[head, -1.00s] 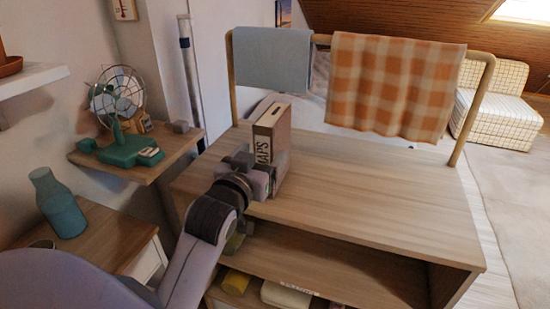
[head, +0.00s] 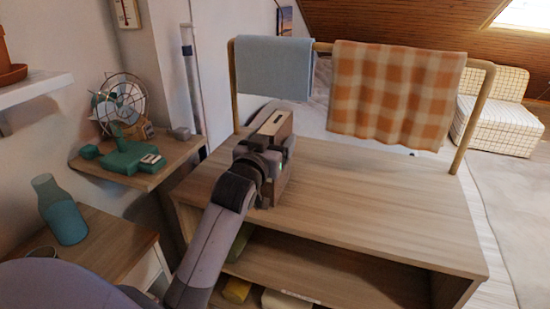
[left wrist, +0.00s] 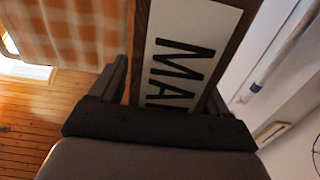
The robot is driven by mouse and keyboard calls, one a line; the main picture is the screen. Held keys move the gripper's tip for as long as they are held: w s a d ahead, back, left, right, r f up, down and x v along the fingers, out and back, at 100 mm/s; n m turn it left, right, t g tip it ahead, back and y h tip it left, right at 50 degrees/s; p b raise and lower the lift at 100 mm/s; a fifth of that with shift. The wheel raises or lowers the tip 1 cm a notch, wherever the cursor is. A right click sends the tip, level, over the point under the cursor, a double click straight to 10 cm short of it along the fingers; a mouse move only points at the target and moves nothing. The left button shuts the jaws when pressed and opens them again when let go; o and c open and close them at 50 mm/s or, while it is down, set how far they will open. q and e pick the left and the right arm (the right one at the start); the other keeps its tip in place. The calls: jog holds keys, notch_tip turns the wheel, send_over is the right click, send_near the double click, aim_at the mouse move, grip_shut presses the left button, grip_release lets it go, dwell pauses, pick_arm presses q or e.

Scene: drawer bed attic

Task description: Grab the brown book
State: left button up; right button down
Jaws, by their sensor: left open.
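In the left wrist view the book (left wrist: 182,55) fills the space between the open fingers of my left gripper (left wrist: 165,85), one finger on each side. I cannot tell whether the fingers touch it. My right gripper is not in view.
The shelf unit's top (head: 370,205) is clear to the right of the book. A rail behind it carries a blue towel (head: 273,68) and an orange checked cloth (head: 395,95).

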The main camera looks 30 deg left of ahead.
pick_arm(q)
grip_shut()
jog(key=shift+r, duration=0.1)
jog(key=shift+r, duration=0.15)
